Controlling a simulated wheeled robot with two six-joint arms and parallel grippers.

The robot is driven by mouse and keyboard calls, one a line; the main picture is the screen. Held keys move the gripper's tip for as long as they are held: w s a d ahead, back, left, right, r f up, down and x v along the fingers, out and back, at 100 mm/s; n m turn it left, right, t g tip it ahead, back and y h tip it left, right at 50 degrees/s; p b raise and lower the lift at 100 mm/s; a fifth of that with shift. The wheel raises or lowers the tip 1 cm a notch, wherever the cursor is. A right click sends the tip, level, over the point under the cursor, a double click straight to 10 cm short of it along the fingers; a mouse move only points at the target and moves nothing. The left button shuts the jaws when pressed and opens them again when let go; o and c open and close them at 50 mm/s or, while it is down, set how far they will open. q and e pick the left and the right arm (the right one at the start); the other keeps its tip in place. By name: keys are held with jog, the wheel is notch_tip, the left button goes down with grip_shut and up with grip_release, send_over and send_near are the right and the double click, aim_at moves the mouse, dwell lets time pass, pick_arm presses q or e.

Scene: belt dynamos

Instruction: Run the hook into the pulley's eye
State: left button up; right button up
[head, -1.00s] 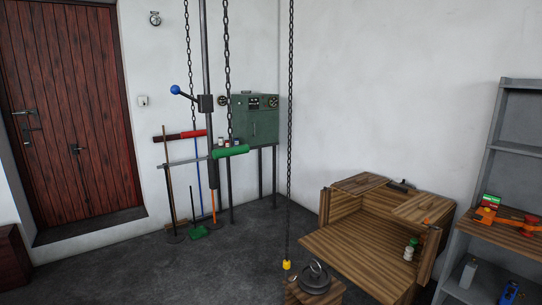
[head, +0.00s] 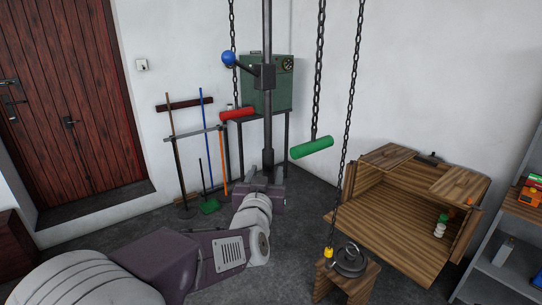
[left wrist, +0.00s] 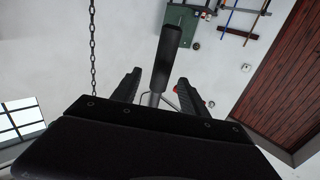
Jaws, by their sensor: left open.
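A yellow hook-like end piece (head: 328,252) hangs on the right-hand chain, beside a dark round pulley-like body (head: 350,260) on a small wooden stool. A ring shows on top of that body; whether the yellow piece touches it is too small to tell. My left gripper (head: 263,180) is open by the black lower end (head: 268,158) of a grey upright rod. In the left wrist view a dark grip (left wrist: 168,55) shows between the two open fingers, with no clear contact. My right gripper is not in view.
A green handle (head: 312,147) and a red handle (head: 237,114) hang on other chains. A blue-knobbed lever (head: 228,58) joins the rod. A wooden bench (head: 400,245) stands right, a grey shelf (head: 507,250) beyond it. Brooms and a green cabinet (head: 270,85) are behind.

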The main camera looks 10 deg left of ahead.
pick_arm(q)
jog(key=w, duration=0.2)
jog(key=w+p, duration=0.1)
jog(key=w, duration=0.2)
jog(key=w+a+p, duration=0.1)
jog(key=w, duration=0.2)
jog(key=shift+w+a+f, duration=0.1)
jog(key=shift+w, duration=0.15)
jog(key=shift+w+a+f, duration=0.15)
jog(key=shift+w+a, duration=0.1)
jog(key=shift+w, duration=0.2)
jog(key=shift+d, duration=0.1)
grip_shut()
dwell(0.5)
